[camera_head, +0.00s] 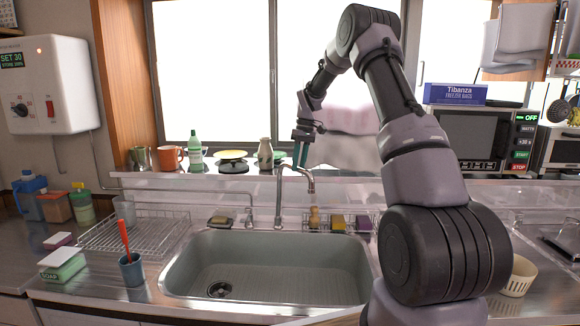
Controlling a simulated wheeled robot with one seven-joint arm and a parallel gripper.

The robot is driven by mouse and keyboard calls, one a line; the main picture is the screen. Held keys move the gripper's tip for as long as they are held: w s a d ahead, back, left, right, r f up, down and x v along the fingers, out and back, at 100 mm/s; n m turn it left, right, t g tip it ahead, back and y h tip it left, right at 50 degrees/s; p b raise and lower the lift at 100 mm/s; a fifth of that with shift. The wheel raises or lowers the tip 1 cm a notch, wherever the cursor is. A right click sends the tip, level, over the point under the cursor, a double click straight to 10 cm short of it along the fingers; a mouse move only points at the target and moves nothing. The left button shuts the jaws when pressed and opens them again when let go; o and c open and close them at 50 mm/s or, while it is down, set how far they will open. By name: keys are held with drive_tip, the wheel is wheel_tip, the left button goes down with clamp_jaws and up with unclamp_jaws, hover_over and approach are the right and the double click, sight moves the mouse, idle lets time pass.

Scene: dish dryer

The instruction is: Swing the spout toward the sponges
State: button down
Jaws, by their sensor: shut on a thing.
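The metal faucet spout (310,181) rises behind the sink and arches over to the right, its tip hanging above the sink's back edge. My gripper (300,164) reaches down from above, with its teal fingers shut on the top of the spout's arch. The fingers hide a little of the metal there. A brown-yellow sponge (338,222) and a purple-yellow sponge (363,223) stand in a wire rack behind the sink, right of the spout. Another dark-topped sponge (220,221) lies on the ledge to the left.
The sink (270,245) is empty. A vase (265,153), stacked bowls (232,162) and a green bottle (195,150) line the sill near my gripper. A dish rack (130,235) is at left.

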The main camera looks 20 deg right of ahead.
drive_tip(key=shift+w+d+n+g, duration=0.15)
drive_tip(key=shift+w+d+n, duration=0.35)
drive_tip(key=shift+d+n, duration=0.35)
drive_tip(key=shift+w+d+n+g, duration=0.15)
drive_tip(key=shift+w+d+n, duration=0.35)
drive_tip(key=shift+d+n, duration=0.35)
drive_tip(key=c, duration=0.7)
unclamp_jaws()
drive_tip(key=shift+w+d, duration=0.1)
drive_tip(key=shift+r, duration=0.1)
drive_tip(key=v, duration=1)
drive_tip(key=shift+r, duration=0.3)
